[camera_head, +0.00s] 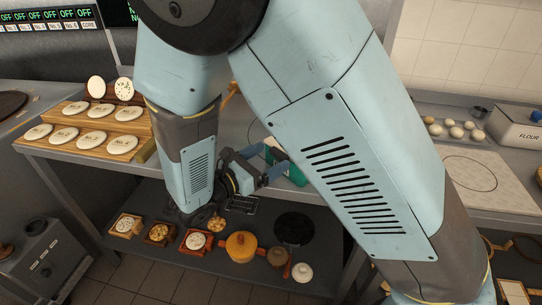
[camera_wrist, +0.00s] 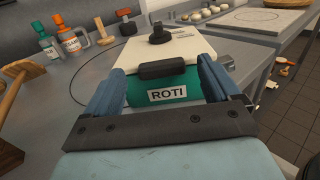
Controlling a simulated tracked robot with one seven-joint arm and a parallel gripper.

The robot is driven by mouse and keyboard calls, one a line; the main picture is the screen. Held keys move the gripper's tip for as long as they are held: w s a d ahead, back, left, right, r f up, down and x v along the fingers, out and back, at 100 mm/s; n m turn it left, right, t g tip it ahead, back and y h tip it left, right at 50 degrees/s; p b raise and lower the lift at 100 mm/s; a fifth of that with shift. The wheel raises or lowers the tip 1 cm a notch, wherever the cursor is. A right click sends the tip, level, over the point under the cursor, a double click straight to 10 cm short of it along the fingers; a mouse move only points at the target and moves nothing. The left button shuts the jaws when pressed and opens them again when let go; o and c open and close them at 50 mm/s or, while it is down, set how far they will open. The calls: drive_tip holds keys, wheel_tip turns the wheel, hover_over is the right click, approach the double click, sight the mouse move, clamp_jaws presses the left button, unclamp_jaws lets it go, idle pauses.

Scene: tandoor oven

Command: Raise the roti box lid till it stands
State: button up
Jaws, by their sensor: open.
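The roti box (camera_wrist: 165,95) is teal with a white "ROTI" label, in the middle of the wrist view. Its cream lid (camera_wrist: 190,45) lies flat and closed on top, with a dark knob (camera_wrist: 160,34) on it and a dark handle bar (camera_wrist: 162,68) at its near edge. My gripper (camera_wrist: 160,75) is open, its blue fingers on either side of the handle bar and box front. I cannot tell whether they touch it. In the head view my gripper (camera_head: 268,168) is beside a small visible teal part of the box (camera_head: 296,174); my arm hides the rest.
Bottles (camera_wrist: 68,42) and a wooden stand (camera_wrist: 15,65) are left of the box. A flour box (camera_head: 515,128), dough balls (camera_head: 452,130) and a board (camera_head: 475,183) lie at right. A rack of numbered discs (camera_head: 110,128) stands at left. Several small items sit on the lower shelf (camera_head: 180,265).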

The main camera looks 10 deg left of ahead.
drive_tip(key=shift+x, duration=0.9)
drive_tip(key=c, duration=1.5)
drive_tip(key=shift+a, duration=0.1)
drive_tip(key=shift+s, duration=0.1)
